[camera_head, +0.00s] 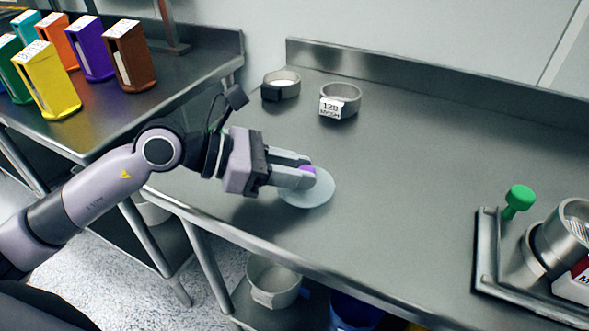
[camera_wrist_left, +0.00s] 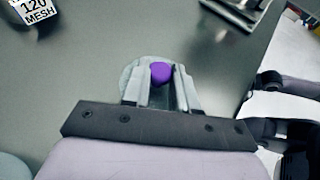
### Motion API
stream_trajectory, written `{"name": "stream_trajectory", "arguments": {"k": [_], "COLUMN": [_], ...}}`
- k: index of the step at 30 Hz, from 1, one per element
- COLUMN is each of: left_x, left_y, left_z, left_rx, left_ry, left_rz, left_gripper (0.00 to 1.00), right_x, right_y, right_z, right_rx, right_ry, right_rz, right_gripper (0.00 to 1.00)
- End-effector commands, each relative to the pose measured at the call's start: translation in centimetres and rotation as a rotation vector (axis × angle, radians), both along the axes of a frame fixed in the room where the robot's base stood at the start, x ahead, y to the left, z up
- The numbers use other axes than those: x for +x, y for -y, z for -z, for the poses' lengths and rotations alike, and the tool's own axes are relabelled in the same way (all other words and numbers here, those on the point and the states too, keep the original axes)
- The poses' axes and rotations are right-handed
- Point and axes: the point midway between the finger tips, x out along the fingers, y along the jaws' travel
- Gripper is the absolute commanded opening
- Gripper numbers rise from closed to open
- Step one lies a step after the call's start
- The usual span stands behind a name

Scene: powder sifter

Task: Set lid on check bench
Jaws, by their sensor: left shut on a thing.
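The lid (camera_head: 318,193) is a pale round disc with a purple knob (camera_head: 308,169). It is at the front part of the steel check bench (camera_head: 400,165); I cannot tell whether it touches the surface or is just above it. My left gripper (camera_head: 311,177) is shut on the purple knob. In the left wrist view the knob (camera_wrist_left: 161,72) sits between the two fingers, with the lid's pale rim (camera_wrist_left: 128,78) showing around them. My right gripper is in neither view.
A metal fixture (camera_head: 490,260) with a green knob (camera_head: 519,198) is at the right. Coloured boxes (camera_head: 47,80) stand on the left table. The bench's middle is clear.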

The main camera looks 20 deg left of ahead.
Motion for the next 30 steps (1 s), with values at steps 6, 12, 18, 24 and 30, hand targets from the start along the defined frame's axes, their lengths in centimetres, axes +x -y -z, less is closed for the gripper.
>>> {"name": "stream_trajectory", "arguments": {"k": [6,12,18,24,30], "left_x": [0.0,0.0,0.0,0.0,-0.6], "left_y": [0.0,0.0,0.0,0.0,-1.6], "left_z": [0.1,0.5,0.4,0.2,-0.4], "left_rx": [-0.001,-0.001,-0.001,-0.001,0.001], "left_ry": [0.002,0.002,0.0,0.0,0.0], "left_rz": [-0.001,0.0,0.0,0.0,-0.004], "left_gripper": [0.0,0.37,0.53,0.53,0.53], "right_x": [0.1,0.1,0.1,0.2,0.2], "right_y": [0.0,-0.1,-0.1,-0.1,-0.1], "right_z": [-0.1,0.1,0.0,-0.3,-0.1], "right_rx": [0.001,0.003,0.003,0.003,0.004], "right_ry": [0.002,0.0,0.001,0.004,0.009], "right_rz": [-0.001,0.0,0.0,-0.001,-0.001], "right_gripper": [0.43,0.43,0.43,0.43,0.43]}}
